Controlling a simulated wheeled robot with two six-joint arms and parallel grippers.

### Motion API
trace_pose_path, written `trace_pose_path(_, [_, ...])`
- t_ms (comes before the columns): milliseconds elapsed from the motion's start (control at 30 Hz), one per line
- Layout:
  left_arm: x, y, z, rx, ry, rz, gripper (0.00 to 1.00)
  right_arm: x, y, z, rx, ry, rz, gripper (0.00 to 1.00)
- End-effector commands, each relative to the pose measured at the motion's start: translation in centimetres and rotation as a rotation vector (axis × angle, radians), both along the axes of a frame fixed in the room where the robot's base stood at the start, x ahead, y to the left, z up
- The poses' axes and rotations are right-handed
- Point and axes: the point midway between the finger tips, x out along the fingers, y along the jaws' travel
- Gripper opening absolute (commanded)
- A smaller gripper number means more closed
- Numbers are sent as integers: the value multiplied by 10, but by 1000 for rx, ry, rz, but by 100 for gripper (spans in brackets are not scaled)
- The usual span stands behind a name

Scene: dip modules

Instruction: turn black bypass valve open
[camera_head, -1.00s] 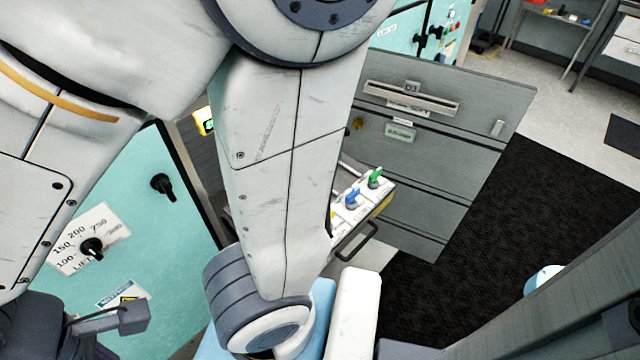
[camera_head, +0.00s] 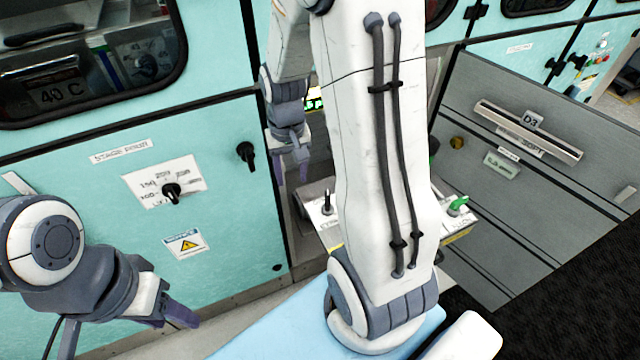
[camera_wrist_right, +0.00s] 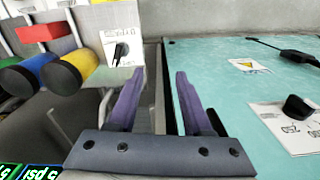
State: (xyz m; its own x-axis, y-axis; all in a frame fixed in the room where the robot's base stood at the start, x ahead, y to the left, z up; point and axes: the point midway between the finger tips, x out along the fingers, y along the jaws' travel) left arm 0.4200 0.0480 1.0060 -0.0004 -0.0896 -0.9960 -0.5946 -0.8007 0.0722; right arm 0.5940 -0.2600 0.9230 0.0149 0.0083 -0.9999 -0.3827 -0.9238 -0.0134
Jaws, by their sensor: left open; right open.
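A small black-handled valve (camera_head: 327,205) stands on a white labelled panel, partly hidden by my right arm. A black lever on a white plate (camera_wrist_right: 120,52) shows ahead in the right wrist view; it looks like the same valve, but its label is too blurred to read. My right gripper (camera_head: 292,175) points down above and left of that panel, near the teal cabinet's edge. In the wrist view its fingers (camera_wrist_right: 160,80) are apart and empty, with the lever just left of their tips. My left gripper (camera_head: 185,315) is at lower left, open, away from the valve.
Green valve (camera_head: 458,205) stands right of my arm. The teal cabinet (camera_head: 120,260) bears black knobs (camera_head: 172,192) (camera_head: 246,153). A grey drawer cabinet (camera_head: 510,240) stands right.

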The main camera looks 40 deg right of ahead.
Motion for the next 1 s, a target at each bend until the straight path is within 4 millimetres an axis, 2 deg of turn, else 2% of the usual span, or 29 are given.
trace_pose_path(33, [0, 0, 0, 0, 0, 0, 50, -1, -29, -13, 0, 11, -89, 50])
trace_pose_path(100, [0, 0, -1, 0, 0, 0, 50, -2, -57, -24, -2, 13, -173, 50])
trace_pose_path(200, [0, 0, -1, 0, 0, 0, 50, -6, -84, -36, -4, 16, -254, 50])
trace_pose_path(300, [0, 0, -1, 0, 0, 0, 50, -9, -97, -43, -6, 17, -293, 50])
trace_pose_path(467, [0, 0, -2, 0, 0, 0, 50, -10, -100, -60, -4, 20, -301, 50])
trace_pose_path(800, [0, 0, -4, 0, 0, 0, 50, -11, -99, -122, -4, 20, -299, 50])
trace_pose_path(1000, [0, 0, -5, 0, 0, 0, 50, -10, -99, -143, -6, 17, -299, 50])
